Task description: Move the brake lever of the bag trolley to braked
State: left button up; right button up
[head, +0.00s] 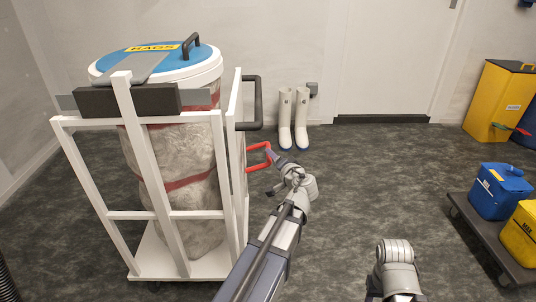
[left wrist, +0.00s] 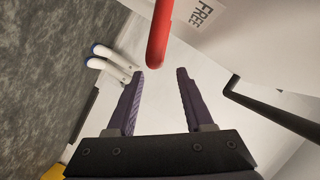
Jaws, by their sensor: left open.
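The bag trolley (head: 118,215) is a white frame holding a tall wrapped bag under a blue lid marked BAGS. Its red brake lever (head: 259,147) sticks out from the frame's right side. In the left wrist view the red lever (left wrist: 158,35) comes down from the top, its rounded end in line with the gap between the fingertips. My left gripper (head: 275,158) is open at the lever; its dark fingers (left wrist: 161,72) hold nothing. Whether they touch the lever I cannot tell. A FREE label (left wrist: 200,13) shows beside the lever. My right gripper is out of view.
A black handle (head: 259,101) juts from the trolley above the lever. White boots (head: 293,120) stand by the back wall. A low cart (head: 480,233) with blue and yellow boxes and a yellow bin (head: 497,100) are at the right. The middle floor is clear.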

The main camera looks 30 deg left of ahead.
pick_arm(q)
jog(key=b+x, duration=0.1)
jog(key=x, duration=0.5)
jog(key=shift+w+a, duration=0.1)
jog(key=shift+w, duration=0.05)
jog(key=shift+c, duration=0.2)
jog(key=c, duration=0.8)
jog(key=shift+a, duration=0.1)
dwell(0.6)
